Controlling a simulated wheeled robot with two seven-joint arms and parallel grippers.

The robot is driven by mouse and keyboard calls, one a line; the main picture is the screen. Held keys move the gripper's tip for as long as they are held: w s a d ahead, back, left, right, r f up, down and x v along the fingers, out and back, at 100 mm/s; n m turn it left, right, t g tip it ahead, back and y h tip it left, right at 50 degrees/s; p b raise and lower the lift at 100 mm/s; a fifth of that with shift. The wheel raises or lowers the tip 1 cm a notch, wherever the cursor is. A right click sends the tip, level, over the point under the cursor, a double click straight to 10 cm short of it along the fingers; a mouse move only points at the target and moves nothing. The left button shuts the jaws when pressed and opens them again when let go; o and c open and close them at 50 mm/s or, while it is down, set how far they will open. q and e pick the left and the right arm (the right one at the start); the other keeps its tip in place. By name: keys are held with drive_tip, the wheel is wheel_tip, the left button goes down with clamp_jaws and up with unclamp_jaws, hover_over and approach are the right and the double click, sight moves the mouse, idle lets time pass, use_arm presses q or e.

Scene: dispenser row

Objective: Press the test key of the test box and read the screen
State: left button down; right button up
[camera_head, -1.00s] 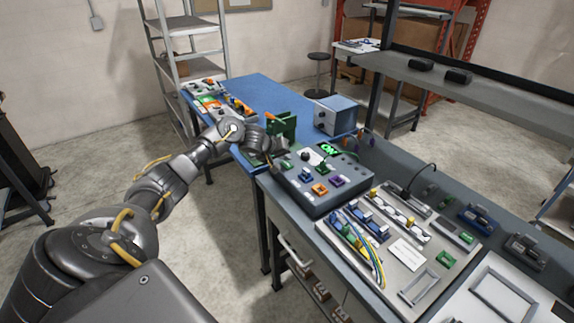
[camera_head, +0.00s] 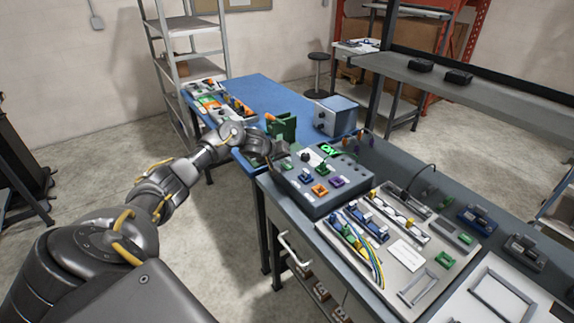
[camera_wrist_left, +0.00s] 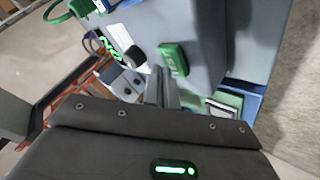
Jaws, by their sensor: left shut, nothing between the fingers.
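The grey test box (camera_head: 318,208) stands on the bench with its sloped face up. Its small dark screen (camera_head: 328,150) shows bright green characters, also in the left wrist view (camera_wrist_left: 108,46), too small and tilted to read surely. A black knob (camera_wrist_left: 128,52) and a green key (camera_wrist_left: 174,58) sit on the box face in the wrist view. My left gripper (camera_head: 281,158) is shut and empty at the box's left edge, near the green key. In the wrist view its fingertips (camera_wrist_left: 158,80) are just beside the key; contact cannot be told. My right gripper is out of view.
Blue, orange and purple parts sit on the box face. A wiring panel (camera_head: 408,256) lies to its right. A blue table (camera_head: 255,92) with a blue-grey box (camera_head: 336,115) and a green upright part (camera_head: 284,125) lies behind. A grey shelf (camera_head: 460,85) overhangs the right.

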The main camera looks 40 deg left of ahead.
sight(285, 166)
use_arm(q)
drive_tip(key=shift+f, duration=0.5)
idle(0.8)
drive_tip(key=shift+r+p, duration=0.9)
drive_tip(key=shift+p, duration=0.4)
wheel_tip(285, 166, up, 5)
drive_tip(key=p, duration=0.6)
idle(0.5)
